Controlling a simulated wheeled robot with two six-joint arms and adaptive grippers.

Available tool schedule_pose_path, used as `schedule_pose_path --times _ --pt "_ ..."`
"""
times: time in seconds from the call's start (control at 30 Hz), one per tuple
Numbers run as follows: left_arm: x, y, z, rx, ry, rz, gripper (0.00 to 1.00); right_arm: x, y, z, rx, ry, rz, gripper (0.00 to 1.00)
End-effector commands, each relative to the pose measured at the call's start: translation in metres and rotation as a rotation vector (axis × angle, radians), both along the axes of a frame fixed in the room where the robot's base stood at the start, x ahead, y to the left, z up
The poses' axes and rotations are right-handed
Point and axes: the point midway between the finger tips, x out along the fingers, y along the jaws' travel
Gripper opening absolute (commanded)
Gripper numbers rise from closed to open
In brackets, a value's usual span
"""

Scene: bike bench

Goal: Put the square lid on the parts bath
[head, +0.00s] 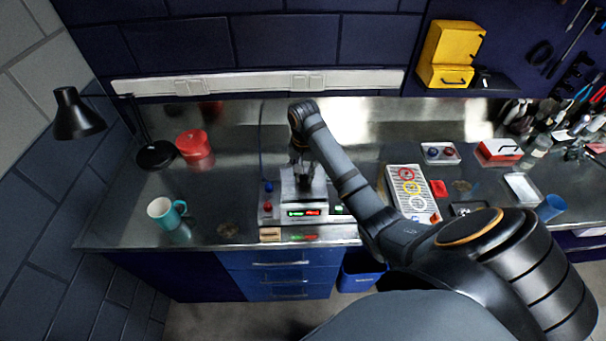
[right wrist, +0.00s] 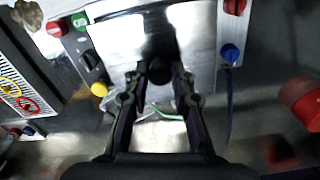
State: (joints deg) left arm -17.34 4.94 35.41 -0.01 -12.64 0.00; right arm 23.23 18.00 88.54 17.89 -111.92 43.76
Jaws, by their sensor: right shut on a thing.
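The parts bath (head: 289,195) is a steel box with lit red and green displays, standing near the bench's front edge. My right gripper (head: 303,172) is over it, pointing down. In the right wrist view, my right gripper (right wrist: 160,88) is shut on the dark knob (right wrist: 160,72) of the square lid (right wrist: 196,28), a shiny steel plate. A bright patch with a green wire-like strand shows between the fingers, beyond the plate's edge. I cannot tell whether the lid touches the bath's rim. My left gripper is not in view.
Red and blue knobs (head: 268,187) stand close left of the bath. A teal mug (head: 164,212), a red container (head: 194,143) and a black lamp (head: 78,115) are farther left. A tray with coloured rings (head: 398,177) lies right, beyond my arm. The bench between mug and bath is mostly clear.

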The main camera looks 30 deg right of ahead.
Motion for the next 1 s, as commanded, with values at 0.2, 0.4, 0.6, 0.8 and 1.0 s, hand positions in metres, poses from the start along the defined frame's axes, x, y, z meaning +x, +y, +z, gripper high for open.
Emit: schedule_pose_path --times 0.2,0.4,0.6,0.8,1.0 --pt "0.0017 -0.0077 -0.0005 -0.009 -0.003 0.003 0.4 0.0003 0.0003 0.0003 0.001 -0.001 0.001 0.0" --pt "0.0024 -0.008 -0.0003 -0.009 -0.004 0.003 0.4 0.0001 0.0007 0.0003 0.001 -0.001 0.001 0.0" --pt "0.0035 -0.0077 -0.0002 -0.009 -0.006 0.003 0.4 -0.0008 0.0032 0.0003 0.001 -0.001 0.001 0.0" --pt "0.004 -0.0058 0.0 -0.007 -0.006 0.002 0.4 -0.0007 0.0031 0.0002 0.001 -0.001 0.001 0.0" --pt "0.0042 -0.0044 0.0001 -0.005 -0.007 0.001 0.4 -0.0009 0.003 -0.0019 0.001 -0.001 0.001 0.0"
